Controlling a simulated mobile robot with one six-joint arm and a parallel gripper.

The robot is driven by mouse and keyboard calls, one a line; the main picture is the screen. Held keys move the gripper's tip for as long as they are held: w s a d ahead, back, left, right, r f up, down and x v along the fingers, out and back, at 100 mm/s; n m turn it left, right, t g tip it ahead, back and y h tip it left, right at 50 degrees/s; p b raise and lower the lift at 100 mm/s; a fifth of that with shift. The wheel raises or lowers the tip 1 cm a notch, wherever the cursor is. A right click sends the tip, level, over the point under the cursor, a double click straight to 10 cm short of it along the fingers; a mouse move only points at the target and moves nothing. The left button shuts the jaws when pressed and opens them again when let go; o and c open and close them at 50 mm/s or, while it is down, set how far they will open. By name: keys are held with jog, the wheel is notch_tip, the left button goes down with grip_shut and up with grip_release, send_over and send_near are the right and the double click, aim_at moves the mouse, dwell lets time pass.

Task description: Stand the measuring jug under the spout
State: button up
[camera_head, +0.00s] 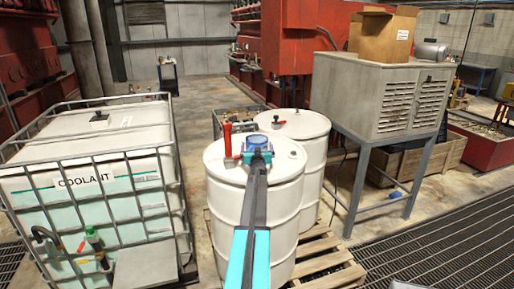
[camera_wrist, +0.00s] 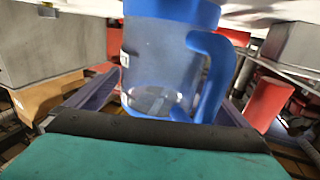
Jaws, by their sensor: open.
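The measuring jug (camera_head: 285,149), clear with a blue rim and handle, stands on the top of the near white drum (camera_head: 222,170). My gripper (camera_head: 258,152) is over the drum top and hides part of it. In the wrist view, which is upside down, the jug (camera_wrist: 155,65) shows between the two open fingers (camera_wrist: 165,103), its handle to the right. I cannot tell whether the fingers touch it. The coolant tank (camera_head: 90,185) is at the left; a black curved pipe (camera_head: 45,238), which may be the spout, is low on its front.
A red tool (camera_head: 228,140) stands on the drum just left of the jug. A second white drum (camera_head: 307,125) is close behind. A grey cabinet (camera_head: 380,95) is at the right.

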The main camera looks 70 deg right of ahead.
jog(key=b+v, duration=0.1)
jog(key=v, duration=1.2)
dwell(0.4)
jog(key=shift+a, duration=0.1)
dwell(0.8)
